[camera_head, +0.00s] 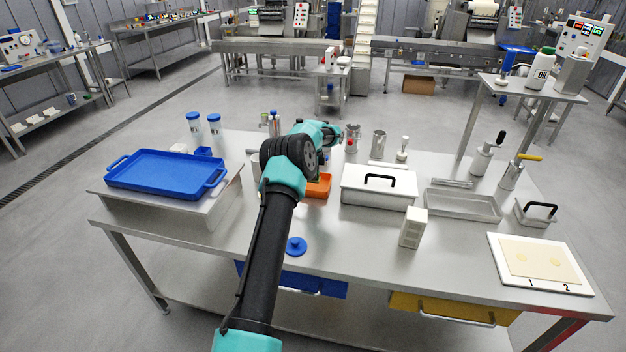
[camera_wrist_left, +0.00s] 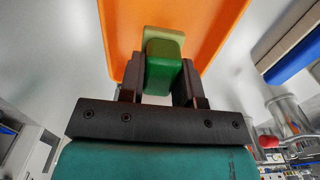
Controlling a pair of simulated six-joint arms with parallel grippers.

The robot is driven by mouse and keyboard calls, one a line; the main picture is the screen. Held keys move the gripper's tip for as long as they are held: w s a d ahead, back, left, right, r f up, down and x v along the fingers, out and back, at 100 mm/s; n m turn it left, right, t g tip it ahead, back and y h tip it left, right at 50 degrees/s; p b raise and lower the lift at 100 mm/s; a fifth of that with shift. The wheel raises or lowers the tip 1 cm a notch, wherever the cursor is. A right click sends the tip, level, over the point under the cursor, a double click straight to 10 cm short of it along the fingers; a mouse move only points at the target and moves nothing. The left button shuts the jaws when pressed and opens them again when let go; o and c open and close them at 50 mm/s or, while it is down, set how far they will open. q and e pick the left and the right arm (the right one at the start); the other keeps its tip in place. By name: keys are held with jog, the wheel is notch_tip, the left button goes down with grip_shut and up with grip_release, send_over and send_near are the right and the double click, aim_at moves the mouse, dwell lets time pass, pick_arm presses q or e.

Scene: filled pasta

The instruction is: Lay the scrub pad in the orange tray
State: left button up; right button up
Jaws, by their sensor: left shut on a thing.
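The scrub pad (camera_wrist_left: 164,68) is a small block, green with a yellow-olive part. In the left wrist view it sits between the dark fingers of my left gripper (camera_wrist_left: 160,82), which is shut on it. The orange tray (camera_wrist_left: 205,22) fills the view behind the pad. Whether the pad touches the tray cannot be told. In the head view the orange tray (camera_head: 319,187) is on the steel table, partly hidden by my left arm. The pad and left fingertips cannot be made out there. My right gripper is in neither view.
A white lidded box (camera_head: 378,188) stands just right of the orange tray. A blue tray (camera_head: 165,172) on a raised stand is at the left. A blue round lid (camera_head: 296,246) and a small white box (camera_head: 413,228) are nearer the front. Bare table lies between them.

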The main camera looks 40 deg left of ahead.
pick_arm(q)
jog(key=shift+a, duration=0.1)
jog(key=shift+w+f, duration=0.1)
jog(key=shift+f, duration=1.7)
jog(key=o, duration=1)
jog(key=shift+c, duration=0.2)
notch_tip(320, 180, up, 12)
jog(key=shift+r, duration=0.1)
